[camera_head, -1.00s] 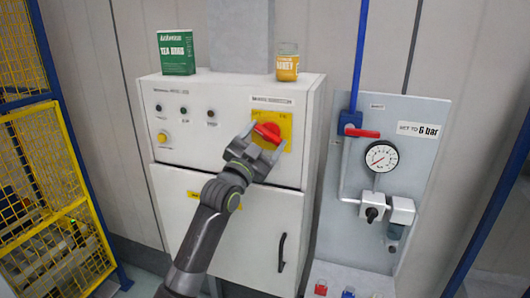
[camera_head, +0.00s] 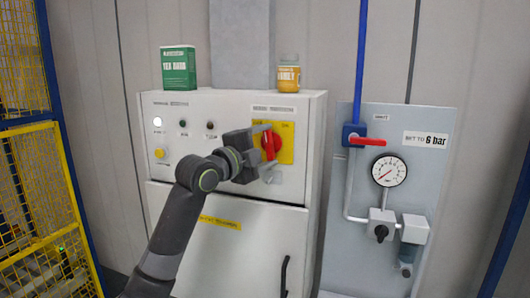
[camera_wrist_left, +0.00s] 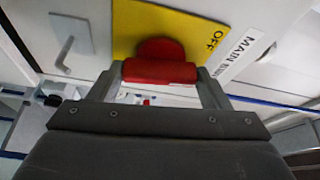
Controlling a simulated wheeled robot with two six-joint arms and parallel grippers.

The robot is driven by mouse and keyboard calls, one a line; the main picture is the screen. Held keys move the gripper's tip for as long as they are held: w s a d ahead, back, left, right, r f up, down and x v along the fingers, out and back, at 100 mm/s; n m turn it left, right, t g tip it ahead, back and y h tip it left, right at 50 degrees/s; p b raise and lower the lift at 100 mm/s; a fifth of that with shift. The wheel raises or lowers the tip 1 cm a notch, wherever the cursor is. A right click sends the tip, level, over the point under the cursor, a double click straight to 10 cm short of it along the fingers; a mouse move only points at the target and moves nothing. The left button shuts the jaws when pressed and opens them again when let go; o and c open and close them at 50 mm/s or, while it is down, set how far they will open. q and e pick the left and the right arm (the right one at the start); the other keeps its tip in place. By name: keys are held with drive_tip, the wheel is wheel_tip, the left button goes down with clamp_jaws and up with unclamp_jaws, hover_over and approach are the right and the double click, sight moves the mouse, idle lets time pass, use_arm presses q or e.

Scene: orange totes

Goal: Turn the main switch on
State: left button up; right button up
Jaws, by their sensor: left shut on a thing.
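The main switch is a red rotary handle (camera_head: 269,146) on a yellow plate (camera_head: 287,142), on the upper right of the white cabinet's front. My left gripper (camera_head: 266,147) is at the switch, with one finger above the handle and one below it. In the left wrist view the red handle (camera_wrist_left: 160,72) sits between the two fingers, and the left gripper (camera_wrist_left: 162,76) is shut on it. The word OFF and part of a "MAIN" label (camera_wrist_left: 237,55) show beside it. The handle stands about upright in the head view. My right gripper is not in view.
A lit white lamp (camera_head: 157,121), a yellow button (camera_head: 160,153) and dark indicators are on the cabinet front (camera_head: 215,150). A green box (camera_head: 178,68) and a yellow jar (camera_head: 288,76) stand on top. A gauge panel (camera_head: 440,165) is at right, a yellow fence (camera_head: 30,170) at left.

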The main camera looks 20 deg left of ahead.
use_arm(q)
drive_tip(key=shift+m+g, duration=0.4)
drive_tip(key=shift+m, duration=0.4)
drive_tip(key=shift+f, duration=0.1)
drive_tip(key=o, duration=1)
drive_tip(key=shift+b+v, duration=2.8)
drive_tip(key=shift+v, duration=5.9)
drive_tip(key=shift+r, duration=0.2)
